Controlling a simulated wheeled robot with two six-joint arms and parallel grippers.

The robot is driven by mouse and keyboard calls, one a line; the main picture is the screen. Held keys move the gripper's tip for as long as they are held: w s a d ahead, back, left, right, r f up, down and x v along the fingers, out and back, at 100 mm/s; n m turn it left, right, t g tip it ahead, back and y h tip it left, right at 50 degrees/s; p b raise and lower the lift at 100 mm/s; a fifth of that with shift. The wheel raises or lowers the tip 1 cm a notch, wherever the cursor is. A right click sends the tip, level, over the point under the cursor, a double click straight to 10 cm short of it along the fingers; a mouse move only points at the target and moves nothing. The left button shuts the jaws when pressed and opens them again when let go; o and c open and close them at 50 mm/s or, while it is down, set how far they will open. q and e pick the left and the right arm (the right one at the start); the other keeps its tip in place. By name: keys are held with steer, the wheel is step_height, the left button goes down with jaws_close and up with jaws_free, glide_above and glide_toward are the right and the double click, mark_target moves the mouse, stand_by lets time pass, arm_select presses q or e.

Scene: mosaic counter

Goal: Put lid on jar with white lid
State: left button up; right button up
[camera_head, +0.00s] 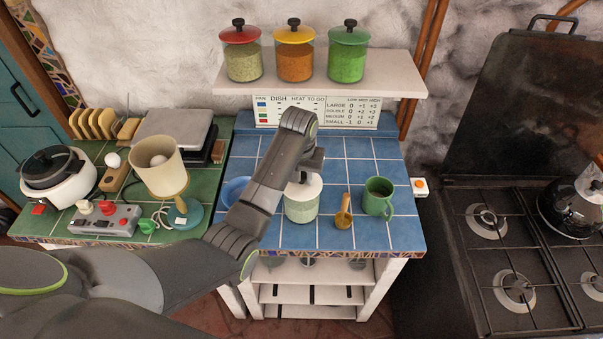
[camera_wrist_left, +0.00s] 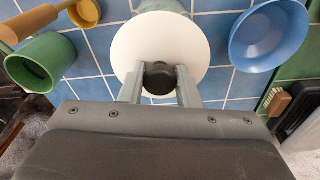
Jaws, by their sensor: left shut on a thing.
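My left gripper (camera_head: 304,176) is shut on the black knob (camera_wrist_left: 158,79) of the white lid. The white lid (camera_head: 302,190) is level over the jar with pale green contents (camera_head: 301,211), which stands on the blue tiled counter. In the left wrist view the white lid (camera_wrist_left: 150,42) hides most of the jar, and a bit of the jar (camera_wrist_left: 161,5) shows past its far edge. I cannot tell whether the lid touches the rim or hangs just above it. My right gripper is not in view.
A wooden scoop (camera_head: 343,218) and a green mug (camera_head: 378,196) stand right of the jar. A blue bowl (camera_head: 235,190) is to its left, partly behind my arm. Three lidded jars stand on the shelf (camera_head: 400,82) above. Open tiles lie behind the jar.

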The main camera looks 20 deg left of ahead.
arm_select(q)
steer(key=shift+f, duration=0.15)
stand_by(0.5)
steer(key=o, duration=1.6)
steer(key=shift+c, duration=0.2)
steer(key=shift+r, duration=3.5)
steer(key=shift+f, duration=0.1)
